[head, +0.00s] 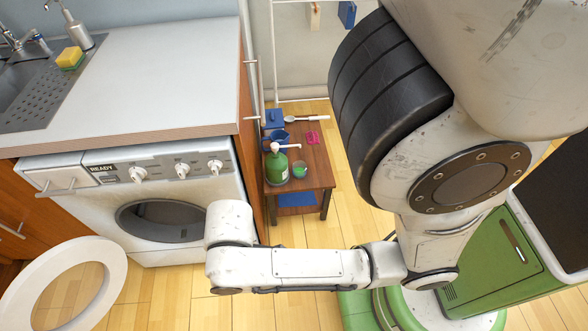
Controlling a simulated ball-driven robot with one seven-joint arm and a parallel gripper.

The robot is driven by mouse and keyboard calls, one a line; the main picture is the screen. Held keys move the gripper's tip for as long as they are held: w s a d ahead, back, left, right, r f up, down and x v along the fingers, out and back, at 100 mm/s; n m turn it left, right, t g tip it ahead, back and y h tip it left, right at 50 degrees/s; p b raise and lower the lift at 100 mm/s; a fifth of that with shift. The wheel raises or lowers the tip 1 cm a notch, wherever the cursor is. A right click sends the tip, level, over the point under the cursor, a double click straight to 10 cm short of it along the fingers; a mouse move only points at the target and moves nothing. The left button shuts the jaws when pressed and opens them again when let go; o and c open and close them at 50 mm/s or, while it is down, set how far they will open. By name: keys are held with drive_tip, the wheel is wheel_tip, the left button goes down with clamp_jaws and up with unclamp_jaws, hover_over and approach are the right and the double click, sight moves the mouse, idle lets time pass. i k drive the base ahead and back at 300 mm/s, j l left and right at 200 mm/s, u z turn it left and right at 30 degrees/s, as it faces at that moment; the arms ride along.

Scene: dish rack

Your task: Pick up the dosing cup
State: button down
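A small green cup with a pale rim, which looks like the dosing cup (301,173), stands on a low wooden side table (315,165) in the head view. It is just right of a green bottle (277,168) with a white pump top; they look close together, and I cannot tell if they touch. My arm reaches across the lower middle of the picture, in front of the table and well short of the cup. My gripper's fingers do not show.
The table also holds a blue container (276,137), a pink item (312,137) and a white-handled utensil (305,118). A washing machine (150,195) with its round door (112,262) open stands left under a counter (150,75). A green cabinet (500,260) stands right.

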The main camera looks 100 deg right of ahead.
sight(300, 167)
drive_tip(key=k+l+z, duration=0.45)
drive_tip(key=l, duration=0.25)
drive_tip(key=k+l+z, duration=0.25)
drive_tip(key=l, duration=0.15)
